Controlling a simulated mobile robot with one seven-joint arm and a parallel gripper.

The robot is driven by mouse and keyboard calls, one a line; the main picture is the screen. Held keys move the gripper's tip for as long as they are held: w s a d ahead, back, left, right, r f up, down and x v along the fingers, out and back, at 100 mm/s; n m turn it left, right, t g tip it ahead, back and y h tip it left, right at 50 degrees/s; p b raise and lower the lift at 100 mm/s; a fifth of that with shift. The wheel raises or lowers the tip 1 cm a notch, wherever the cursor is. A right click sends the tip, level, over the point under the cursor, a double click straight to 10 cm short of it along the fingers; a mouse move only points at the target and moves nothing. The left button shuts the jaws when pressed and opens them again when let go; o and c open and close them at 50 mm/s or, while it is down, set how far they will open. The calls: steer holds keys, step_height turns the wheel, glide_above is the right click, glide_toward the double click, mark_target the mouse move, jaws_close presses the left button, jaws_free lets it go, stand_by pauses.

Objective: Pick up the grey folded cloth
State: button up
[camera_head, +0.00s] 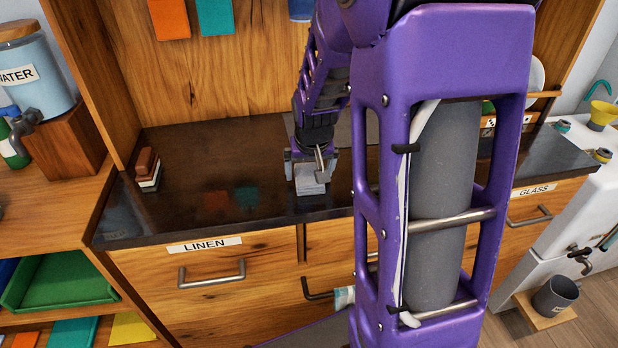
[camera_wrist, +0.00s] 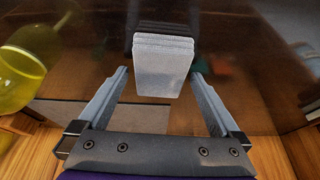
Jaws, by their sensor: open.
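The grey folded cloth (camera_head: 310,181) lies on the dark counter in the head view, directly below my gripper (camera_head: 305,172). In the wrist view the cloth (camera_wrist: 164,65) is a light grey stack of folded layers, lying just beyond and between the fingertips. My gripper (camera_wrist: 158,78) is open, with one finger on each side of the cloth's near end. Neither finger visibly touches it. My arm hides part of the counter to the right in the head view.
The dark counter (camera_head: 230,165) is clear around the cloth. A small brown and white stack (camera_head: 148,170) stands at its left end. A yellow glass (camera_wrist: 28,62) stands at the left in the wrist view. A drawer labelled LINEN (camera_head: 205,262) is below the counter.

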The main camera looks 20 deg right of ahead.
steer(key=shift+f, duration=0.15)
steer(key=c, duration=1.2)
